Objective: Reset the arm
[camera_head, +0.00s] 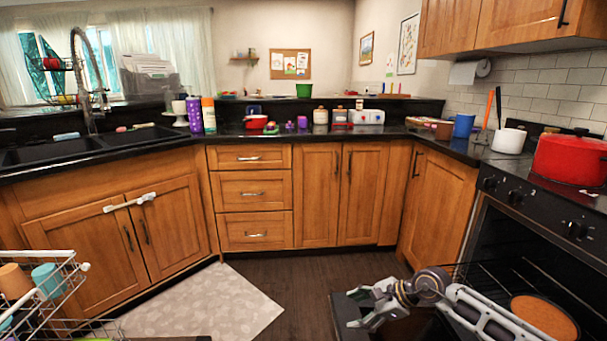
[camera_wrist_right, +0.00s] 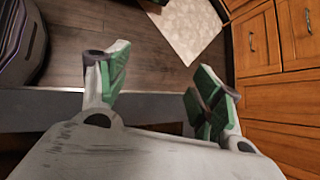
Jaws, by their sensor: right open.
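My right arm comes in from the lower right in the head view, low in front of the open oven (camera_head: 540,255). My right gripper (camera_head: 362,308) is open and empty, above the edge of the lowered oven door (camera_head: 345,318). In the right wrist view my right gripper (camera_wrist_right: 160,88) shows its green finger pads spread wide, with nothing between them. Dark wooden floor (camera_wrist_right: 150,45) and the door's edge lie beyond the fingers. My left gripper is not in view.
A round orange-brown thing (camera_head: 545,315) is in the oven. A red pot (camera_head: 570,160) stands on the stove. A dish rack (camera_head: 45,300) with cups is at lower left. A light mat (camera_head: 205,305) lies on the floor. Wooden cabinets (camera_head: 340,190) stand behind; the floor between is clear.

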